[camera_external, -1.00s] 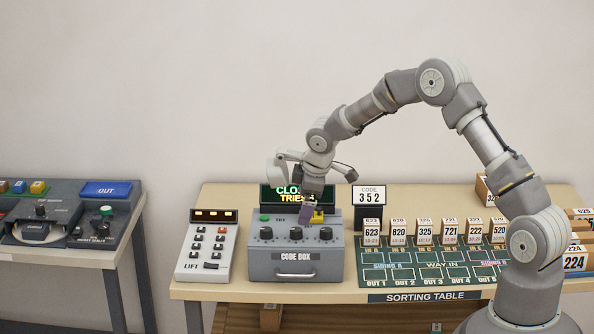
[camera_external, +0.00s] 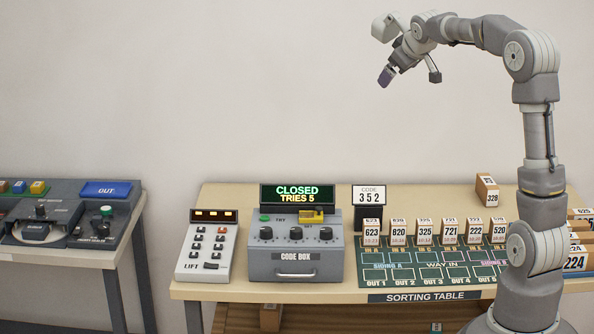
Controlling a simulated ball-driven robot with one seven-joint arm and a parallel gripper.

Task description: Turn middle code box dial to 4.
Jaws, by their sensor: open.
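The grey code box (camera_external: 295,262) stands on the sorting table. Its front panel has three black dials in a row, and the middle dial (camera_external: 296,233) is between the other two. The dial's number is too small to read. The display (camera_external: 297,198) on top reads CLOSED, TRIES 5. A green button (camera_external: 265,218) and a yellow part (camera_external: 311,217) sit behind the dials. My gripper (camera_external: 385,78) is open and empty, raised high above and to the right of the box, clear of the dials.
A lift keypad (camera_external: 207,247) stands left of the box. Several numbered cartons (camera_external: 422,233) stand on the green board (camera_external: 435,268) at the right, with another carton (camera_external: 487,190) behind. A separate bench (camera_external: 70,222) is at the far left.

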